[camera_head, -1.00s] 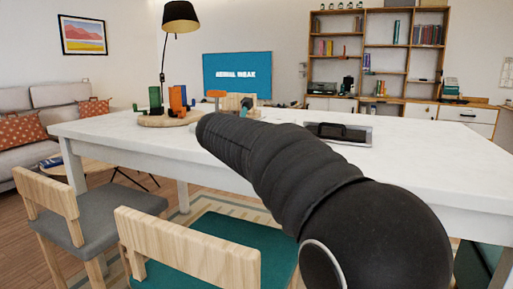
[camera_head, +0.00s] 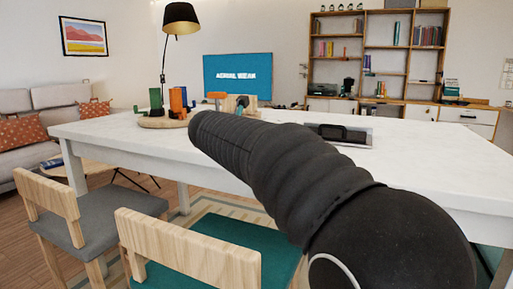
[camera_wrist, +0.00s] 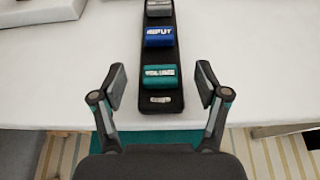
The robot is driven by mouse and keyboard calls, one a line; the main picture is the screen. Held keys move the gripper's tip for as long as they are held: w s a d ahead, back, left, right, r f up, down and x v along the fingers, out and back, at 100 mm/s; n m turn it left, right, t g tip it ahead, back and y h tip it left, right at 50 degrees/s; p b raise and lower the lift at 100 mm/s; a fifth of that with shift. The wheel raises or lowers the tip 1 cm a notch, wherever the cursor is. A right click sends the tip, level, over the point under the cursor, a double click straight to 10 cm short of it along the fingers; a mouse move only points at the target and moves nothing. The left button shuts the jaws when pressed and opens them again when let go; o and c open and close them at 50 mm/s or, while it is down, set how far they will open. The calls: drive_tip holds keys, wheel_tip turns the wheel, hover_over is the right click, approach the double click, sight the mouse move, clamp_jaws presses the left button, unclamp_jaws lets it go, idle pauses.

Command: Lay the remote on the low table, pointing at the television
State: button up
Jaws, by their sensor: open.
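The remote (camera_wrist: 160,55) is a long black bar with grey, blue and green buttons, lying on the white table in the wrist view. My gripper (camera_wrist: 160,80) is open, one finger each side of its near end and apart from it. My arm appears to hide the remote in the head view. The television (camera_head: 237,76) is lit at the back, with white lettering on blue. A low table (camera_head: 95,172) with a blue book stands by the sofa at left, partly hidden by a chair and the white table.
The white table (camera_head: 440,165) fills the middle. On it are a round wooden board (camera_head: 152,122) with coloured blocks and a grey tray (camera_head: 362,142) with a black item. A grey chair (camera_head: 95,215) and a green chair (camera_head: 190,255) stand at its near side. A lamp (camera_head: 180,18) rises behind.

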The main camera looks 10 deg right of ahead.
drive_tip(key=v, duration=0.9)
drive_tip(key=shift+s, duration=0.2)
drive_tip(key=shift+a+r, duration=0.1)
